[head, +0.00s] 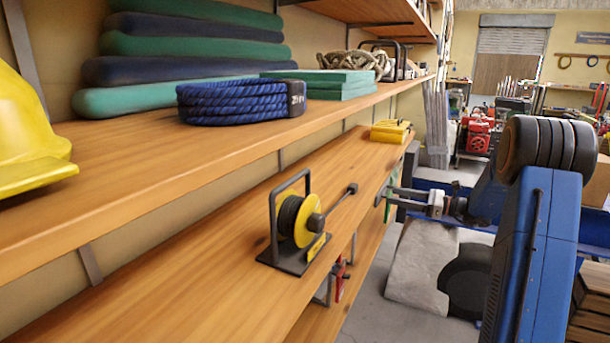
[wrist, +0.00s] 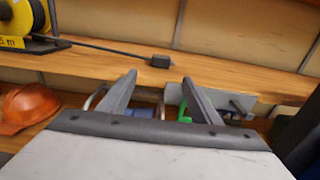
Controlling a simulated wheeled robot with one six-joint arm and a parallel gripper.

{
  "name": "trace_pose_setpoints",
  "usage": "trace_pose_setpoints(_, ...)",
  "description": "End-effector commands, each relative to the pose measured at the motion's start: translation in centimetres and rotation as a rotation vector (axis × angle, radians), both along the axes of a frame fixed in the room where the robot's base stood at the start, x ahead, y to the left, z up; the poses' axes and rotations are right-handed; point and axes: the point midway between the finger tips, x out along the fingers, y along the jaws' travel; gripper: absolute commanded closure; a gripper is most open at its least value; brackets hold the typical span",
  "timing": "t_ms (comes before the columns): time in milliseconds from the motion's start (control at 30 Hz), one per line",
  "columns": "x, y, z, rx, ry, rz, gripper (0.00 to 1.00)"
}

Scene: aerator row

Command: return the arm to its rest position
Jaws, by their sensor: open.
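My gripper (head: 384,195) reaches from the blue arm on the right toward the front edge of the lower wooden shelf (head: 175,285). In the wrist view my gripper (wrist: 163,88) has its two grey fingers spread apart, with nothing held between them. A yellow and black cable reel (head: 298,222) stands upright on that shelf. Its cable runs to a small black plug (head: 352,188) near the shelf edge. In the wrist view the reel (wrist: 28,18) is partly cut off at the upper left, and the plug (wrist: 160,61) lies beyond the fingers, apart from them.
An orange helmet (wrist: 28,108) and a green item (wrist: 184,112) show below the shelf. The upper shelf holds a blue rope coil (head: 225,103), green mats (head: 325,82) and a yellow helmet (head: 30,130). A grey sack-like object (head: 420,265) lies below my arm.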

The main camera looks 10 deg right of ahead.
Motion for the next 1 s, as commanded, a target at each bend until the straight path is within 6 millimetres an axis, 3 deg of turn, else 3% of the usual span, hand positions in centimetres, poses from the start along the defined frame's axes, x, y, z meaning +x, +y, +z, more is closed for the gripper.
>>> trace_pose_setpoints(167, -2.4, 4.2, 1.3, -0.111, -0.020, 0.071, 0.42)
trace_pose_setpoints(267, -4.8, 7.6, 2.1, -0.214, -0.041, 0.135, 0.42)
trace_pose_setpoints(400, -8.6, 11.8, 2.7, -0.362, -0.078, 0.230, 0.42)
trace_pose_setpoints(600, -14.4, 16.6, 3.0, -0.574, -0.148, 0.364, 0.42)
trace_pose_setpoints(800, -20.5, 20.0, 2.8, -0.782, -0.234, 0.499, 0.42)
trace_pose_setpoints(1000, -26.6, 22.1, 2.2, -0.989, -0.337, 0.635, 0.42)
